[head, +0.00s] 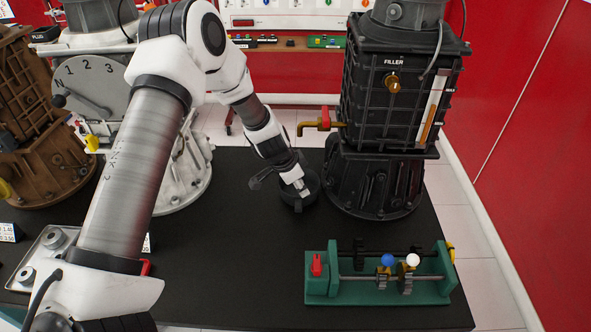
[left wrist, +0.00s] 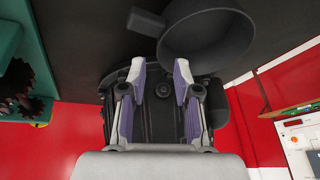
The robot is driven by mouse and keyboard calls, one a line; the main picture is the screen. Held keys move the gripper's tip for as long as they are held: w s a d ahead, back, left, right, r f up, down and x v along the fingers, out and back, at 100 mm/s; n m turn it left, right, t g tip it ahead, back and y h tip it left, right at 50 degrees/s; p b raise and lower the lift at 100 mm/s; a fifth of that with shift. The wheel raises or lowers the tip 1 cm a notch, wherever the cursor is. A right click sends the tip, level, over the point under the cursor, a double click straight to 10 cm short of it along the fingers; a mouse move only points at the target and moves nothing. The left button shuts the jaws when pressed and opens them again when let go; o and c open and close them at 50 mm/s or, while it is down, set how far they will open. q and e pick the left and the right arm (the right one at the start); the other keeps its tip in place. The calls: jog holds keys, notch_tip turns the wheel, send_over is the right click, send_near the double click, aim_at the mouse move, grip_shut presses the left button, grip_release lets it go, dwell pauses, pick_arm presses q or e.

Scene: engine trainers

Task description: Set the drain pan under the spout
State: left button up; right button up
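The black drain pan (head: 299,204) is a low round dish on the black table, left of the black gearbox (head: 385,130). In the left wrist view the pan (left wrist: 210,45) is at the top, with its short handle (left wrist: 146,21) on the left side. The brass spout (head: 310,126) with a red lever juts left from the gearbox, higher than the pan; I cannot tell if the pan is directly beneath it. My left gripper (head: 301,187) is at the pan, partly covering it. My right gripper is out of view.
A green gear stand (head: 375,291) with blue and white knobs is at the table's front right. A grey-white engine housing (head: 185,175) and a brown one (head: 35,130) stand left, partly behind my left arm. The table's middle (head: 240,240) is bare.

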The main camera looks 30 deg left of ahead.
pick_arm(q)
jog(key=p+v, duration=0.3)
jog(key=v, duration=0.2)
jog(key=shift+r, duration=0.15)
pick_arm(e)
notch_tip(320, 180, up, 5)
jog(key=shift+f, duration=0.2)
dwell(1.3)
